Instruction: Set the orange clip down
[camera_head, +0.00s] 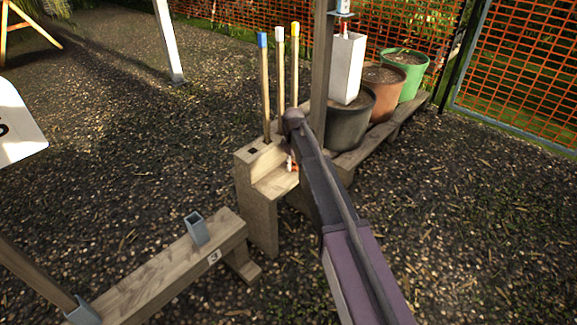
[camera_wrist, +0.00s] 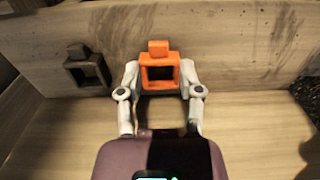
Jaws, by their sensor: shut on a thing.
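The orange clip (camera_wrist: 185,73) is a small square frame with an open middle and a short block on top. My gripper (camera_wrist: 160,76) is shut on it, one pale finger on each side. The clip is upright in front of a wooden upright face, above a pale wooden ledge (camera_wrist: 245,125); I cannot tell whether it touches either. In the head view my gripper (camera_head: 291,161) is mostly hidden behind my arm, at the step of the wooden stand (camera_head: 258,205), with a bit of orange showing.
Poles with blue (camera_head: 262,40), white and yellow tops stand in the stand. Pots (camera_head: 345,128) and a white container (camera_head: 346,70) are behind. A low beam (camera_head: 165,265) is front left.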

